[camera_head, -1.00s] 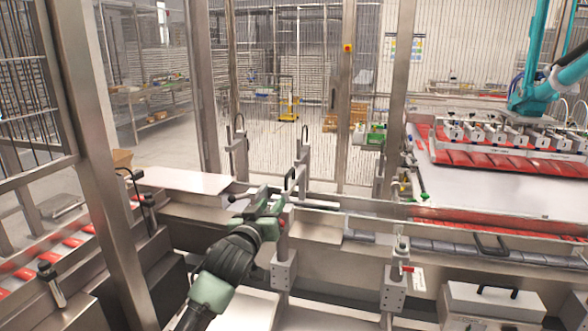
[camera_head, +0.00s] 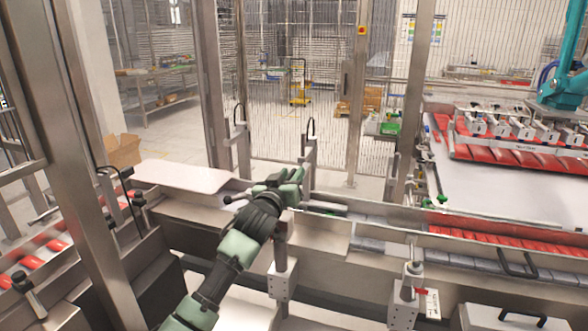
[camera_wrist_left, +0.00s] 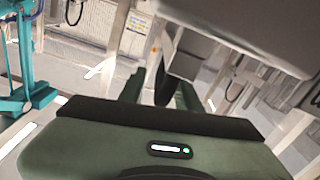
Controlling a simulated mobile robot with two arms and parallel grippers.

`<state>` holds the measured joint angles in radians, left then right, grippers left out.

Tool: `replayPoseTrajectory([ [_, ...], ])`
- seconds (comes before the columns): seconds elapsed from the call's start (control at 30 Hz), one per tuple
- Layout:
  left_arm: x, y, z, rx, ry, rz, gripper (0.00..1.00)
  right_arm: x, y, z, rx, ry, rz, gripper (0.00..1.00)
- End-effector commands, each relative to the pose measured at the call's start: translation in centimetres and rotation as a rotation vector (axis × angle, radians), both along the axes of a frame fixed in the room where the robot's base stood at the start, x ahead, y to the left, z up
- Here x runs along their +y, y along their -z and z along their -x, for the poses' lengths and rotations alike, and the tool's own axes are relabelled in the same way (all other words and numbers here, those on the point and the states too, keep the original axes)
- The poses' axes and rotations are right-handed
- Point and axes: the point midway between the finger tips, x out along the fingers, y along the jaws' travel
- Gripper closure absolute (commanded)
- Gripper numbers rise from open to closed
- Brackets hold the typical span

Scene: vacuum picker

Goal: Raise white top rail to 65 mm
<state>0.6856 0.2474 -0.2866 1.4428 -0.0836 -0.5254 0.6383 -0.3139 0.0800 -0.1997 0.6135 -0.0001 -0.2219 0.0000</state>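My left gripper (camera_head: 296,176) is over the steel conveyor frame, at an upright clamp post (camera_head: 280,250) with a grey block. Its green fingers cover the top of that post in the head view. In the left wrist view the fingers (camera_wrist_left: 160,92) stand apart, with a dark rounded part (camera_wrist_left: 162,84) between them. Clear gaps show on both sides, so the gripper looks open. A pale flat plate (camera_head: 180,176) lies on the conveyor left of the gripper. I cannot pick out the white top rail with certainty. My right gripper is not in view.
Two upright posts with black loop handles (camera_head: 240,140) (camera_head: 309,145) stand behind the conveyor. Another clamp post (camera_head: 408,285) stands right of the gripper. Steel guard columns (camera_head: 75,150) rise at left. A teal robot (camera_head: 562,88) stands over red packs at right.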

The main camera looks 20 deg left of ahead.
Motion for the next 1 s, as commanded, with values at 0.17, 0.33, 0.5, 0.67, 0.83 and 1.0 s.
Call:
replayPoseTrajectory([
  [0.17,-0.1,0.0,-1.7,0.001,0.0,-0.001,0.67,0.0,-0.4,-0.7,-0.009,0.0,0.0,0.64],
  [0.33,-0.1,0.1,-2.2,0.001,0.001,-0.001,0.67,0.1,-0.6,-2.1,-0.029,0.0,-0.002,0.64],
  [0.5,-0.1,0.1,-2.2,0.0,0.001,-0.001,0.67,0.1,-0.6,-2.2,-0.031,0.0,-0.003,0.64],
  [0.67,-0.1,0.1,-2.2,0.0,0.001,0.0,1.0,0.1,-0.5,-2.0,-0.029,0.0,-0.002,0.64],
  [0.83,-0.2,0.1,-2.2,0.0,0.001,0.0,1.0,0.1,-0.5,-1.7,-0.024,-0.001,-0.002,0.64],
  [1.0,-0.2,0.1,-2.2,0.0,0.002,0.001,1.0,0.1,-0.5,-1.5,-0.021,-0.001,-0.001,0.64],
])
